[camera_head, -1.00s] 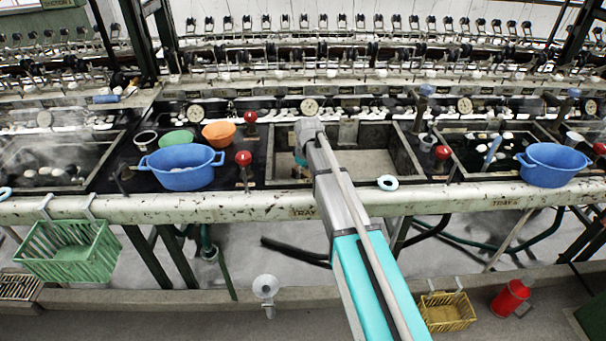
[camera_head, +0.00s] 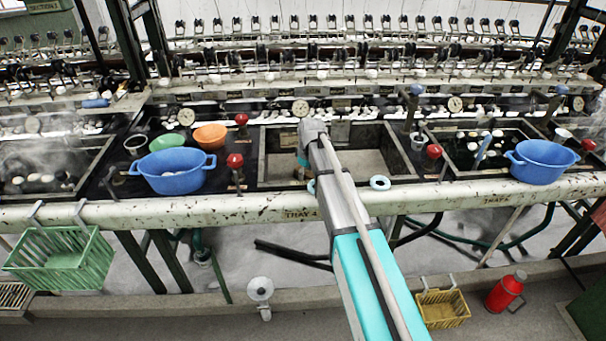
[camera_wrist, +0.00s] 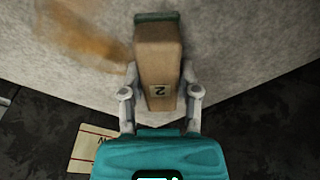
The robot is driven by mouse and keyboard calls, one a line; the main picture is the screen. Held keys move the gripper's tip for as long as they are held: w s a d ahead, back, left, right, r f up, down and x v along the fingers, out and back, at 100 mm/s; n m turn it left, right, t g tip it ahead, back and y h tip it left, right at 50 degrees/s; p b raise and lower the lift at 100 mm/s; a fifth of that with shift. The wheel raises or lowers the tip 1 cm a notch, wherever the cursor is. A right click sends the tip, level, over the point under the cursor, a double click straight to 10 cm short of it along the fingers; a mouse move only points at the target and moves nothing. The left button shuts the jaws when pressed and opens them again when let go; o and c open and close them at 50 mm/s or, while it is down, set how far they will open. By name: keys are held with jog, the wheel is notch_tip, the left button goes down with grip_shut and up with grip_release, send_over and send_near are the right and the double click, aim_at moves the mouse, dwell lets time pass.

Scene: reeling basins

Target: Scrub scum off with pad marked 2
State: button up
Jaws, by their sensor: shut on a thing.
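The pad marked 2 (camera_wrist: 159,52) is a brown block with a green layer at its far end and a pale label reading 2. In the wrist view my gripper (camera_wrist: 160,78) is shut on it, one finger on each side. The green end is over or against a grey, speckled surface; contact cannot be told. A brown-orange scum patch (camera_wrist: 90,38) lies on that surface, left of the pad. In the head view my arm reaches to the drained middle basin (camera_head: 375,164); my gripper and the pad are mostly hidden behind the arm.
A blue tub (camera_head: 172,172), a green bowl (camera_head: 167,141) and an orange bowl (camera_head: 210,136) stand left of the basin. Red-knobbed valves (camera_head: 235,161) flank it. A white ring (camera_head: 380,183) lies on the front ledge. A card (camera_wrist: 90,150) shows low in the wrist view.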

jog(key=shift+d, duration=0.15)
jog(key=shift+d, duration=1.55)
jog(key=shift+d, duration=1.7)
jog(key=shift+d, duration=1.7)
